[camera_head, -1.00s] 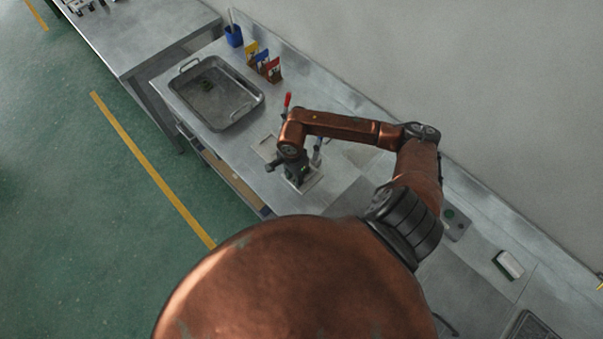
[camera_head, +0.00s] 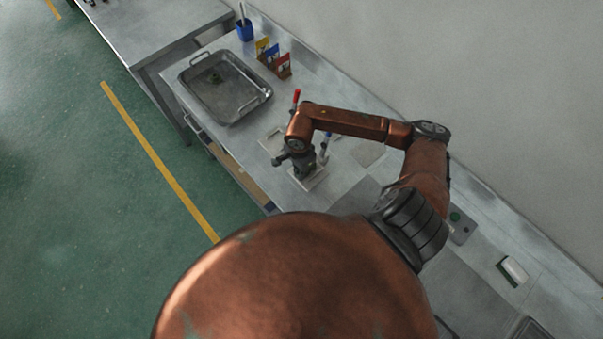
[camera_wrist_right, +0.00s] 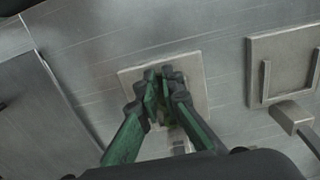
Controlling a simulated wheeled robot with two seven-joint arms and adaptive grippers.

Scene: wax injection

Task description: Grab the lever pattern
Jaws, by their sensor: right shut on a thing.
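My right gripper (camera_head: 304,166) points down at the bench and is largely hidden by its own wrist. In the right wrist view its two green-and-dark fingers (camera_wrist_right: 165,76) are close together over a pale square plate (camera_wrist_right: 201,75). A little green shows low between the fingers, which I take to be the lever pattern; its shape is mostly hidden. I cannot tell whether it touches the plate or is held above it. My left gripper is not in view.
A metal tray (camera_head: 263,96) with a small dark green piece (camera_head: 213,78) stands farther along the bench. A red handle (camera_head: 297,96) stands beside my right wrist. Colored cards (camera_head: 273,58) and a blue cup (camera_head: 245,30) are at the back. Another plate with raised bars (camera_wrist_right: 286,48) lies nearby.

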